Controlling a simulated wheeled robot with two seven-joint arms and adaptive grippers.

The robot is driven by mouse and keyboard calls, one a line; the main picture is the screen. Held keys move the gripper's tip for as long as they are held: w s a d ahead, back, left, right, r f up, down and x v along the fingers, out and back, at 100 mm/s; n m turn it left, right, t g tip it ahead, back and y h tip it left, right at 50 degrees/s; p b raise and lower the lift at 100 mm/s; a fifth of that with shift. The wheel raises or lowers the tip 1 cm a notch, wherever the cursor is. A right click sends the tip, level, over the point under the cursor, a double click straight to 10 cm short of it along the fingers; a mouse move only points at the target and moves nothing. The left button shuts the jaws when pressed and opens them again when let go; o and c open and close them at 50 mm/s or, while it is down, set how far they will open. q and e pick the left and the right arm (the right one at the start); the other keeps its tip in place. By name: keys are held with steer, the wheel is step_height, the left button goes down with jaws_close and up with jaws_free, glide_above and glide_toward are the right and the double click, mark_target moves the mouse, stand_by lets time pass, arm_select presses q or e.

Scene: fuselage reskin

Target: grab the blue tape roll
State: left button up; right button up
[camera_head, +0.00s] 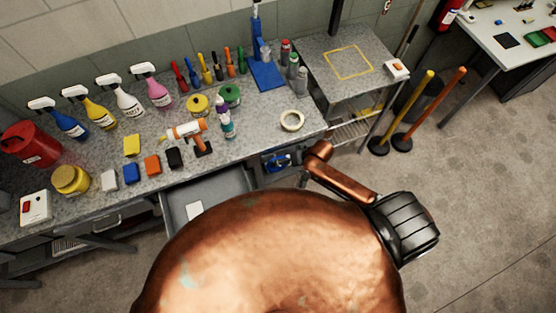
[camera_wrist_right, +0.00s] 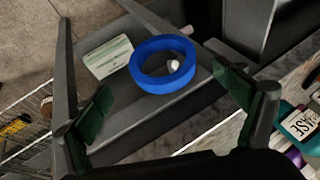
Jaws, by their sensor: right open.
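The blue tape roll (camera_wrist_right: 160,83) lies flat in a grey open drawer (camera_wrist_right: 135,140) in the right wrist view, with its hole facing the camera. My right gripper (camera_wrist_right: 165,98) is open. Its two green-padded fingers stand wide apart to either side of the roll, and neither touches it. In the head view my right gripper (camera_head: 280,160) is at the bench front, right of an open drawer (camera_head: 228,184). A small blue patch shows there; I cannot tell if it is the roll. My left gripper is not in view.
A white-green box (camera_wrist_right: 108,56) lies left of the roll. A metal side table (camera_head: 330,87) stands to the right. Open floor lies at lower right.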

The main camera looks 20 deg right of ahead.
mark_target(278, 167)
steer(key=x, duration=0.7)
steer(key=shift+w+a+f, duration=0.15)
steer(key=shift+a, duration=0.15)
steer(key=c, duration=1.3)
